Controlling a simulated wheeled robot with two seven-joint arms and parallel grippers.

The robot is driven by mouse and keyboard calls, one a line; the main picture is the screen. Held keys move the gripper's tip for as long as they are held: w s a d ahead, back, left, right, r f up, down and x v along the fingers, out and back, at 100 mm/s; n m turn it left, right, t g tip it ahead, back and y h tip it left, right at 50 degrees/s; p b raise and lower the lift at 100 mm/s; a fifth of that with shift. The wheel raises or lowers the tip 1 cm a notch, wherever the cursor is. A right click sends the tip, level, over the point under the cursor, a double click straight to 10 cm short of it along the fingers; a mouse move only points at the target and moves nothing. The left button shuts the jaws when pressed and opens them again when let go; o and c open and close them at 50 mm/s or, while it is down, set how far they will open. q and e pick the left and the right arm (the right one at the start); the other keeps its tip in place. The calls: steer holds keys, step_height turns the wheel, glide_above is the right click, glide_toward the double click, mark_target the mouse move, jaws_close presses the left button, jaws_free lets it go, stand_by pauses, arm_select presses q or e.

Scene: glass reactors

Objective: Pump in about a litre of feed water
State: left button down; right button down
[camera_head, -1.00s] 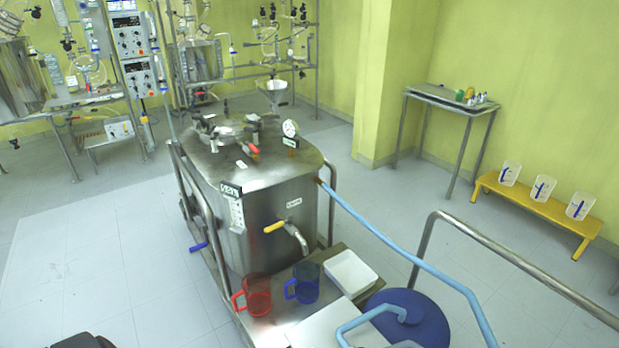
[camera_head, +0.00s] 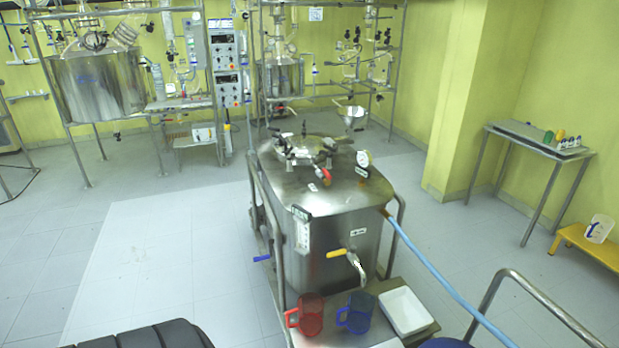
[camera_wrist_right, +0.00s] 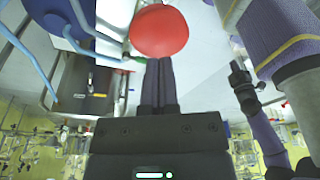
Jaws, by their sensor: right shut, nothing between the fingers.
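A steel vessel (camera_head: 325,240) with a lid, a round gauge (camera_head: 364,158) and a yellow-handled tap (camera_head: 340,253) stands in the middle of the head view. A blue hose (camera_head: 440,270) runs from its right side. A red jug (camera_head: 310,315) and a blue jug (camera_head: 357,313) stand below the tap; their contents are unclear. In the right wrist view my right gripper (camera_wrist_right: 158,62) is shut and empty, its tips beside a round red knob-like thing (camera_wrist_right: 160,30); contact is unclear. A black part at right there may be my left gripper (camera_wrist_right: 238,76), its jaws unclear.
A white tray (camera_head: 408,330) sits right of the jugs. A metal rail (camera_head: 482,305) curves at the lower right. A side table (camera_head: 525,135) with small bottles and a yellow bench (camera_head: 575,236) stand at the right. The floor left of the vessel is clear.

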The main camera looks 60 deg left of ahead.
steer(key=shift+f+b, duration=2.4)
steer(key=shift+f, duration=0.65)
step_height(320, 180, down, 3)
steer(key=shift+s+b, duration=0.1)
steer(key=shift+b, duration=1.15)
steer(key=shift+r, duration=0.25)
step_height(320, 180, up, 9)
steer(key=p, duration=0.9)
steer(key=shift+r, duration=0.15)
steer(key=shift+f, duration=0.2)
steer(key=shift+f, duration=0.1)
